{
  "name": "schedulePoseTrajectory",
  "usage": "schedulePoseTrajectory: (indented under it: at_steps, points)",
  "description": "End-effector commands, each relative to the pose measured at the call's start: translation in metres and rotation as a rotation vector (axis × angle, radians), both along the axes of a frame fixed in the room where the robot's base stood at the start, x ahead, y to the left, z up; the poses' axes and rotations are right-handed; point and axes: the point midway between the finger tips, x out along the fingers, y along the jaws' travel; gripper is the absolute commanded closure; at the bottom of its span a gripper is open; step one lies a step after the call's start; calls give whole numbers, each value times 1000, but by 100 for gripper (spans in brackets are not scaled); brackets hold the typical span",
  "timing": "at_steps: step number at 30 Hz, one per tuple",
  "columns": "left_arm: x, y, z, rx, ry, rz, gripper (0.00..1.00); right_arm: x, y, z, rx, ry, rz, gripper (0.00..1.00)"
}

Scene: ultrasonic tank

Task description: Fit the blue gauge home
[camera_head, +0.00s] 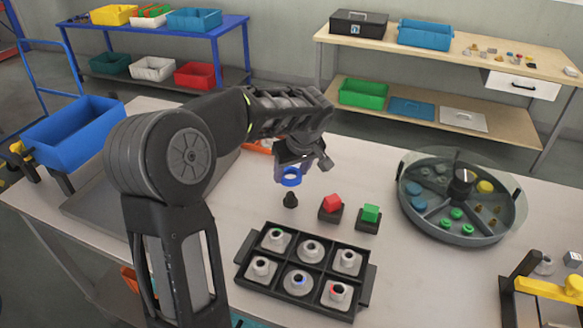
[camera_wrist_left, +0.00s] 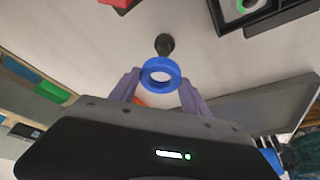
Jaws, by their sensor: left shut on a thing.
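The blue gauge is a ring (camera_head: 291,183) held off the table by my left gripper (camera_head: 290,171), which is shut on it. In the left wrist view the blue ring (camera_wrist_left: 160,88) sits between the two fingertips, with its hole showing. A small black tapered post (camera_head: 290,200) stands on the table just below the ring in the head view; the ring looks apart from it. A black tray (camera_head: 247,283) in front holds several pale flanged pieces in compartments; one piece (camera_head: 299,283) shows a blue mark. My right gripper does not show.
Red (camera_head: 332,202) and green (camera_head: 371,213) blocks on dark bases stand right of the post. A round sectioned dish with a clear cover (camera_head: 462,232) stands at the right. A blue bin (camera_head: 75,133) and a grey tray (camera_head: 95,208) are at the left.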

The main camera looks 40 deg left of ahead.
Motion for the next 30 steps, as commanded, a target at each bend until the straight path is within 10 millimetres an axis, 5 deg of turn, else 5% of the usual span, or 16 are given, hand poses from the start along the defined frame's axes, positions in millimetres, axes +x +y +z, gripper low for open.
schedulePoseTrajectory:
  at_steps: [12, 30]
  points:
    - [0, 0, -38, 0, 0, 0, 99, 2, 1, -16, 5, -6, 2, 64]
    - [0, 0, -40, 0, -1, 0, 99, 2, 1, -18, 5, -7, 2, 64]
